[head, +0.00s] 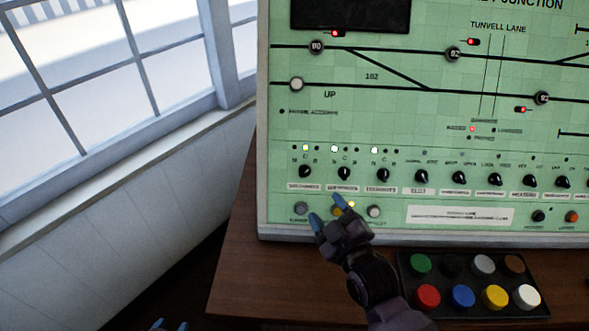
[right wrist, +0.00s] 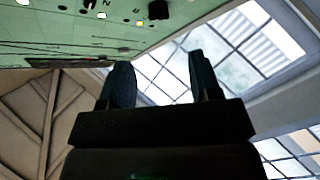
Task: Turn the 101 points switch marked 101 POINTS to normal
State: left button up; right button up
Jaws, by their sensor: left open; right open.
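A row of black rotary knobs runs along the lower part of the green panel (head: 470,145). The three leftmost knobs are a first knob (head: 305,171), a second knob (head: 344,173) and a third knob (head: 377,174), each with a white label below. The labels are too blurred to tell which one reads 101 POINTS. My right gripper (head: 327,208) is open and empty, just below the labels of the first two knobs. In the right wrist view the open fingers (right wrist: 163,82) show with a black knob (right wrist: 158,9) beyond. My left gripper (head: 170,325) shows only its blue fingertips, apart, at the bottom edge.
Round buttons, one grey (head: 301,208) and one white (head: 374,211), sit below the knobs, with a lit yellow one partly behind my right gripper. A black box of coloured buttons (head: 461,283) lies on the wooden desk (head: 245,270). A window wall stands left.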

aim_at(305, 174)
jog(key=b+x, duration=0.1)
jog(key=x, duration=0.8)
jog(key=shift+w+a, duration=0.1)
jog(key=shift+w, duration=0.1)
jog(key=shift+w+a, duration=0.15)
jog(key=shift+w, duration=0.2)
pick_arm(q)
jog(key=shift+d+f, duration=0.15)
pick_arm(e)
jog(key=shift+w, duration=0.1)
jog(key=shift+c, duration=0.4)
